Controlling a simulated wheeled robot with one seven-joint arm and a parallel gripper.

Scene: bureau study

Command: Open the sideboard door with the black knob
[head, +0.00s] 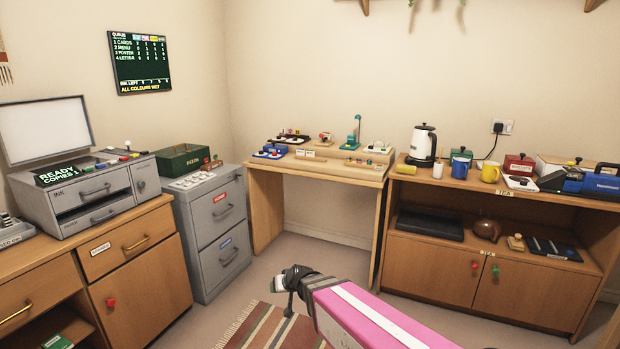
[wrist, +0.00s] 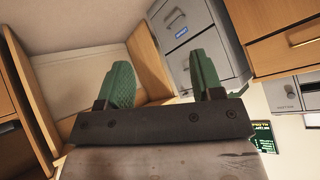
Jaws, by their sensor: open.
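The wooden sideboard (head: 452,186) stands at the right against the wall, with a shelf and two closed doors below. Its left door (head: 428,265) has a small red knob (head: 474,266). Its right door (head: 538,291) has a small green knob (head: 496,270). I see no black knob on these doors. My gripper (head: 290,278) is in the lower middle of the head view, to the left of the sideboard and apart from it. In the wrist view its two green fingers (wrist: 160,84) are spread, with nothing between them.
A grey filing cabinet (head: 217,226) stands at the left. A wooden desk (head: 155,284) beside it has a closed door with a red knob (head: 111,302). A small table (head: 265,212) stands in the corner. A striped rug (head: 262,328) lies on the floor. The floor before the sideboard looks clear.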

